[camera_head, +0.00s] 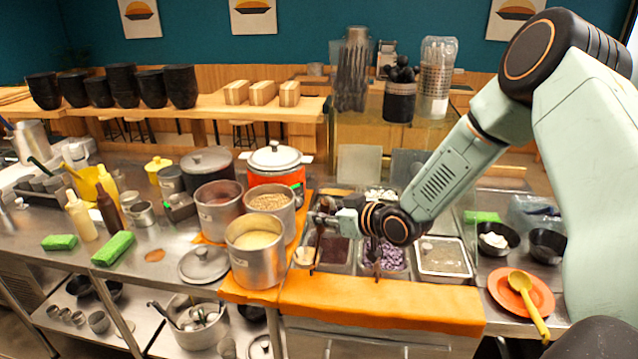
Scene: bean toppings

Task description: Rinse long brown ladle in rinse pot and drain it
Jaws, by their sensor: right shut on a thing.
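My right gripper (322,218) reaches in from the right, over the left end of the topping bins. It is shut on a long brown ladle (317,252), which hangs down steeply below the fingers; its lower end is small and hard to make out. To its left stands a steel pot of pale yellowish liquid (255,268), apart from the ladle. Behind that are a pot of beans (268,202) and a pot with reddish contents (217,208). I cannot tell by sight which is the rinse pot. My left gripper is not in view.
Another dark utensil (375,256) stands at the purple topping bin (392,262). An orange cloth (380,302) covers the counter's front edge. A lidded red cooker (275,170) stands behind the pots. A yellow ladle (527,295) lies on an orange plate (508,297) at right.

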